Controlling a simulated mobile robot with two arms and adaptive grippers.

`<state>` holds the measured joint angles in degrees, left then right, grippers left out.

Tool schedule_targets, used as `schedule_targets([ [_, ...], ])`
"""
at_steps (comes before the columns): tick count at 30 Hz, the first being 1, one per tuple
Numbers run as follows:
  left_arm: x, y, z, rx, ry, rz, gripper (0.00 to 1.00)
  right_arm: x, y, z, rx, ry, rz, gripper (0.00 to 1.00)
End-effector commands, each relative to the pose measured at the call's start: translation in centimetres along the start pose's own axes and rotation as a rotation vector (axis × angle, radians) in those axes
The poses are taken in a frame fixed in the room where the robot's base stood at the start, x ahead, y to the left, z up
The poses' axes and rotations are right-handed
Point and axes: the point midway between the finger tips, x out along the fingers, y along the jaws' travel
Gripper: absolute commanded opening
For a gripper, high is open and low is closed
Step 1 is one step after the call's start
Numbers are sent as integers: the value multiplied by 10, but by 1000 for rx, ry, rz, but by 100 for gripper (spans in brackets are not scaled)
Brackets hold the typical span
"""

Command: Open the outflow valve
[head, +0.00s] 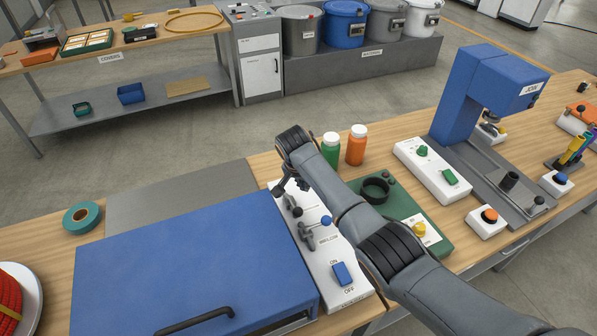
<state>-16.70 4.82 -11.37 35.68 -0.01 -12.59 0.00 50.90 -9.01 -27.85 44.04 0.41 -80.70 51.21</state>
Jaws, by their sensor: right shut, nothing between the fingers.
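A white valve panel (337,264) lies on the wooden bench, right of the blue box. It carries a grey valve with a blue-knobbed lever (325,220) and a small label too small to read surely. Farther back on the panel is another grey fitting (293,206), partly hidden by my gripper; I cannot tell for certain which is the outflow valve. A blue ON/OFF switch (343,274) sits at the front end. My right gripper (287,187) is shut and empty above the panel's back end; whether it touches the fitting is unclear. My left gripper is out of view.
The blue box (200,260) with a black handle stands left of the panel. A green device (433,235) with a yellow knob, a green bottle (331,149) and an orange bottle (356,146) are to the right. A blue press (480,85) stands farther right. My right forearm crosses above the green device.

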Motion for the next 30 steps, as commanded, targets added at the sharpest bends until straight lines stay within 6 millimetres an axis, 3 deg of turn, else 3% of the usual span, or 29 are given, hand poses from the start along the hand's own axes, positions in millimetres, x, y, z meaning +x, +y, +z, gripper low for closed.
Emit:
schedule_targets([
  [6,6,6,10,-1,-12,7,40,-36,-3,0,1,1,-3,0],
  [12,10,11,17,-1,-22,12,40,-57,-4,0,0,1,-1,0],
  [30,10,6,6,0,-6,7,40,-60,-4,0,0,0,0,0],
])
